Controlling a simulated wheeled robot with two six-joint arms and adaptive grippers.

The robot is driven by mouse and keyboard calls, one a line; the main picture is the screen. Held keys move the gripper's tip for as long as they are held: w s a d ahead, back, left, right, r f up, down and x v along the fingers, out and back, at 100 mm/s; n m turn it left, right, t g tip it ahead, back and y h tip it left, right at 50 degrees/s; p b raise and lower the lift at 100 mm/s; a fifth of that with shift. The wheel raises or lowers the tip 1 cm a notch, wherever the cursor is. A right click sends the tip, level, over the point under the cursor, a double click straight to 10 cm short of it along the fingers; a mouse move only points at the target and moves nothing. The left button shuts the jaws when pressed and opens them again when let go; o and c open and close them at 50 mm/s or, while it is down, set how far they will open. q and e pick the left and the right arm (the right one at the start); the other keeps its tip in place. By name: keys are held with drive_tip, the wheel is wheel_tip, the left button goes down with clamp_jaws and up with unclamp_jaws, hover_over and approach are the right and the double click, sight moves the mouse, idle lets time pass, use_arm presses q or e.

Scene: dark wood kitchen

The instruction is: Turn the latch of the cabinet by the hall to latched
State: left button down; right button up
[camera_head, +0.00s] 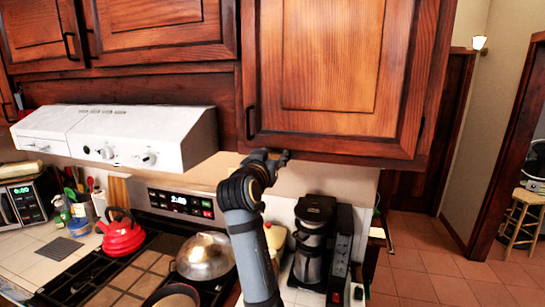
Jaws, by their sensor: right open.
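The wooden cabinet (330,60) nearest the hall hangs at the top centre. Its door looks closed, with a black handle (249,123) at the lower left. My right arm rises from the bottom centre. My right gripper (282,156) is at the door's lower edge, a little right of and below the handle. It is seen from behind and is small; I see nothing held in it. I cannot make out a latch; the gripper may hide it. My left gripper is out of view.
A white range hood (115,135) is left of the arm. Below are a stove with a red kettle (121,234) and a domed metal lid (205,256). A black coffee maker (312,240) stands right of my arm. The hall floor (430,262) is open at right.

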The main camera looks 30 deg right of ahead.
sight(287, 147)
drive_tip(key=c, duration=0.5)
clamp_jaws()
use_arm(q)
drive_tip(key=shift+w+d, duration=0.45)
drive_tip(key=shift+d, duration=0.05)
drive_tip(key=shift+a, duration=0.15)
